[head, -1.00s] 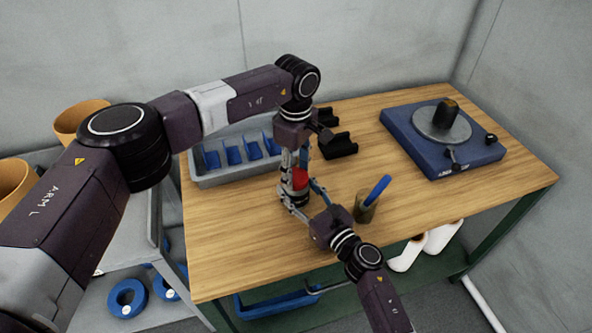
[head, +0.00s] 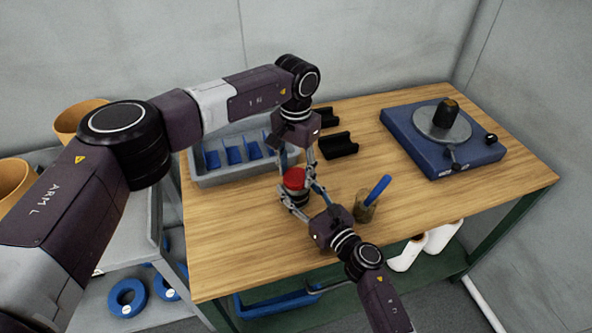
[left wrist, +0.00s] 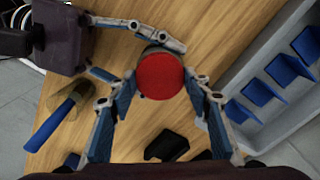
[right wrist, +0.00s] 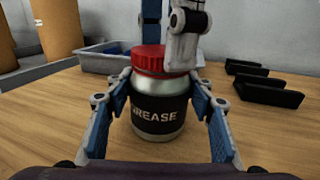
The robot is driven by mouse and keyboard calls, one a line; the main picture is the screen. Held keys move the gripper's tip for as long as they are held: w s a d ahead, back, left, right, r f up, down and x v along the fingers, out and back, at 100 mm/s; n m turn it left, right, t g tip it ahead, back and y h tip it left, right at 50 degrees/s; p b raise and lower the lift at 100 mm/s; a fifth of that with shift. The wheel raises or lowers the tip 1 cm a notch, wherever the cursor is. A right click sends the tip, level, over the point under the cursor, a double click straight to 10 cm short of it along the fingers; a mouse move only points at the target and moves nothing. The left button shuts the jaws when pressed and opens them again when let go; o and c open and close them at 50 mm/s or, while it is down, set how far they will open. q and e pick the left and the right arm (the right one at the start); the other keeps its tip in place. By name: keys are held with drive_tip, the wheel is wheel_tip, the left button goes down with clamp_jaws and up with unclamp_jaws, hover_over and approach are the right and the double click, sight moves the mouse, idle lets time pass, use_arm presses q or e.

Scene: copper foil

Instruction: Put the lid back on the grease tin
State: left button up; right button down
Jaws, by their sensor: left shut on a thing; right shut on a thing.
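The grease tin (right wrist: 158,112), silver with a black label reading GREASE, stands upright on the wooden bench. My right gripper (right wrist: 160,115) is shut around its sides; in the head view the tin is partly hidden by the fingers. The red lid (right wrist: 150,58) sits on top of the tin and looks roughly level; I cannot tell how firmly it is seated. My left gripper (left wrist: 162,85) comes down from above with its fingers on either side of the red lid, which also shows in the head view (head: 294,178), and is shut on it.
A grey tray (head: 215,179) with blue dividers lies behind the tin to the left. Black blocks (head: 338,145) lie behind it. A cup (head: 366,209) with a blue-handled tool stands close right of my right gripper. A blue turntable unit (head: 440,140) occupies the bench's right.

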use_arm(q)
drive_tip(key=o, duration=0.7)
drive_tip(key=shift+r, duration=2.3)
drive_tip(key=shift+c, duration=0.4)
